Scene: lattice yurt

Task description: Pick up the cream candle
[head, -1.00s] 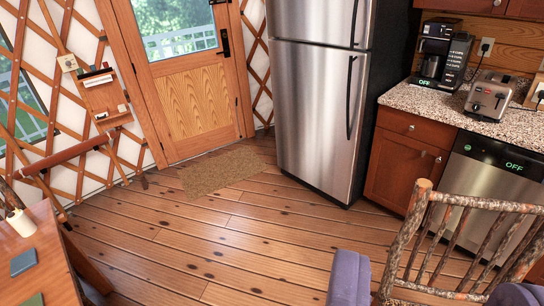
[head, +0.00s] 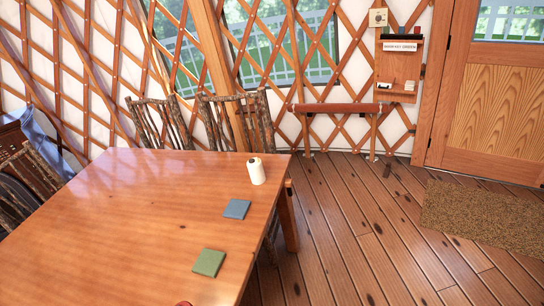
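A cream cylinder with a small dark spot on top, which looks like the cream candle (head: 256,172), stands upright on the wooden table (head: 110,225). It is near the table's far right corner. Nothing touches it that I can see. My gripper is not in view, so I cannot see its distance from the candle.
A blue square (head: 236,209) and a green square (head: 208,263) lie on the table's right side. A red thing (head: 183,304) shows at the bottom edge. Stick chairs (head: 238,120) stand behind the table. Wooden floor (head: 350,235) is clear to the right, with a mat (head: 485,215).

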